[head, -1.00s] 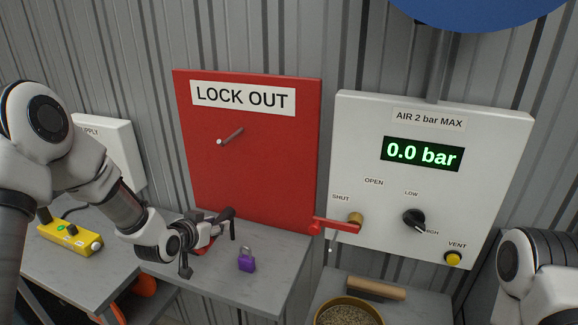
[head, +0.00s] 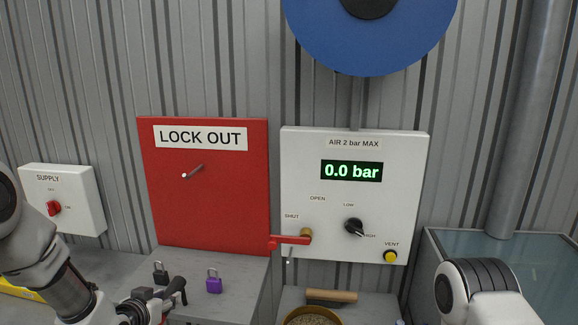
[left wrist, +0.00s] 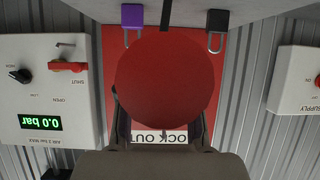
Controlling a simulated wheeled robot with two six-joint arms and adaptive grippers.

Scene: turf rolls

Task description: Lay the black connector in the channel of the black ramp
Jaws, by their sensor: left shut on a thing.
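My left gripper (head: 155,298) is low at the left of the head view, by the grey bench below the red board. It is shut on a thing. In the left wrist view a red round thing (left wrist: 165,78) fills the middle, between my dark fingers, and hides much of what lies behind it. In the head view the held thing cannot be made out clearly. I cannot identify the black connector or the black ramp in either view. My right arm shows at the lower right, but its gripper is out of view.
A black padlock (head: 160,277) and a purple padlock (head: 214,285) stand on the bench (head: 235,270). Behind are the red LOCK OUT board (head: 220,210) with a peg and the air panel (head: 300,155) reading 0.0 bar. A tan bowl (head: 314,317) stands below the panel.

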